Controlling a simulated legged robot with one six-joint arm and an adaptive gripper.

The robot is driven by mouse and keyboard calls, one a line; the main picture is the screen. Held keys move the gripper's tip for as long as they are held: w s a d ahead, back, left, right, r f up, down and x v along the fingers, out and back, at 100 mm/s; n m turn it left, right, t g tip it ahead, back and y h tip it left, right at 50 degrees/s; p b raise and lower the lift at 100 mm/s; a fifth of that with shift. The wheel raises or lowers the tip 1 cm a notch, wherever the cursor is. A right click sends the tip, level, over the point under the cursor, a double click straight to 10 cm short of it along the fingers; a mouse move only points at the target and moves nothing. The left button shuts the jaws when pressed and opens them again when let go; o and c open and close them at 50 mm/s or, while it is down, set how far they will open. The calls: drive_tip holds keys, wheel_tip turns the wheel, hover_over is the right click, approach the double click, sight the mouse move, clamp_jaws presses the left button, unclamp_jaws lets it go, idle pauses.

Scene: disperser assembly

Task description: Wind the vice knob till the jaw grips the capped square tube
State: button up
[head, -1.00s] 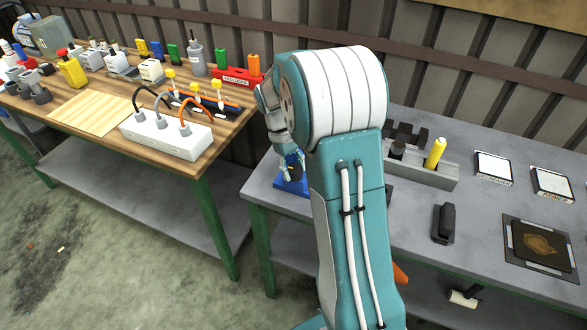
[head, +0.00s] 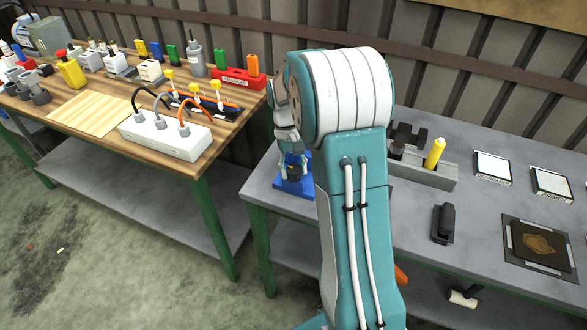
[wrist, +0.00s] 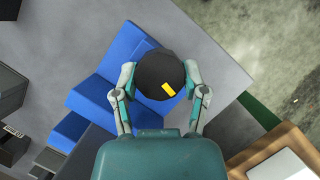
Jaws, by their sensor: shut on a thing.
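The blue vice (head: 288,188) stands at the left end of the grey bench, largely hidden behind my arm in the head view. In the wrist view the blue vice (wrist: 113,80) lies beneath my gripper. Its round black knob (wrist: 157,72) carries a yellow mark on the right part of its face. My gripper (wrist: 160,82) has one finger on each side of the knob and is shut on it. In the head view my gripper (head: 292,165) is over the vice. I cannot make out the capped square tube or the jaw gap.
A grey holder with a yellow marker (head: 435,153) stands on the grey bench (head: 400,225) to the right of my arm. A small black block (head: 443,222) lies in front of it. The wooden table (head: 205,165) with a white power strip (head: 165,137) is to the left, across a gap.

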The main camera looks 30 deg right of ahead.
drive_tip(key=o, duration=1.2)
drive_tip(key=shift+c, duration=0.2)
drive_tip(key=v, duration=1.1)
drive_tip(key=shift+w+r, duration=0.3)
drive_tip(key=shift+r, duration=0.05)
drive_tip(key=shift+s, duration=0.1)
